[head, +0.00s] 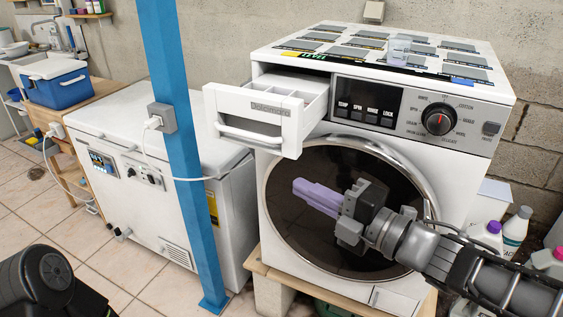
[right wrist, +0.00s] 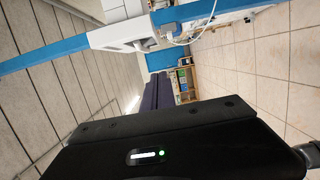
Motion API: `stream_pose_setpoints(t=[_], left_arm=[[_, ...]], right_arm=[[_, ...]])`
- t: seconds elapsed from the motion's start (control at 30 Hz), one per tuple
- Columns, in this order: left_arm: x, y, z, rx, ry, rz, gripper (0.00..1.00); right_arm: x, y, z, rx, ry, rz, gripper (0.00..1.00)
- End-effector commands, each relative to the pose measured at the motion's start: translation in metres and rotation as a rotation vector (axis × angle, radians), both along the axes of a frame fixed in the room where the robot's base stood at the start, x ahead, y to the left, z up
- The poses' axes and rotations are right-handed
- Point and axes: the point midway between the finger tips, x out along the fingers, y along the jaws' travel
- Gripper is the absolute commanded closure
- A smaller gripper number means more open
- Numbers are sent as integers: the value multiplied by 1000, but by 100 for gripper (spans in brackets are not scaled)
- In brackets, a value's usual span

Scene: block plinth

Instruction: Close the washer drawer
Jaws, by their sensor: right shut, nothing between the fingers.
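The washer drawer (head: 262,117) is pulled out at the top left of the white washer (head: 385,80). Its compartments show from above, and its front has a bar handle (head: 249,133). My right gripper (head: 299,189) is in front of the round door (head: 345,215), below and right of the drawer front, apart from it. Its purple fingers are together and empty, pointing left. My left gripper is out of view.
A blue post (head: 180,150) with a socket stands just left of the drawer, before a white chest appliance (head: 140,205). A blue cooler (head: 55,82) is further left. Bottles (head: 516,226) stand right of the washer. Tiled floor at left is clear.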

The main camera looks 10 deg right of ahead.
Motion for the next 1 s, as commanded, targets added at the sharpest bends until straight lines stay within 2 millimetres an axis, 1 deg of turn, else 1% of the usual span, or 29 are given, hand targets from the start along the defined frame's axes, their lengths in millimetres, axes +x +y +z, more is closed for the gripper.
stream_pose_setpoints(t=[0.2, 0.43, 0.47, 0.5, 0.7, 1.0], left_arm=[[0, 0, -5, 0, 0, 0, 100], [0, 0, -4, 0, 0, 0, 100], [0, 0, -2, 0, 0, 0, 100], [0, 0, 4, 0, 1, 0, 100], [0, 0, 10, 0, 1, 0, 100], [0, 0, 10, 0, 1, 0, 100]], right_arm=[[28, 25, -3, -2, 4, 4, 100], [64, 55, -1, -3, 3, 3, 100], [69, 56, 0, -2, 4, 0, 100], [75, 48, 3, -1, 3, -4, 100], [93, 34, 1, -1, 1, -2, 100], [97, 30, 0, 0, 0, -1, 100]])
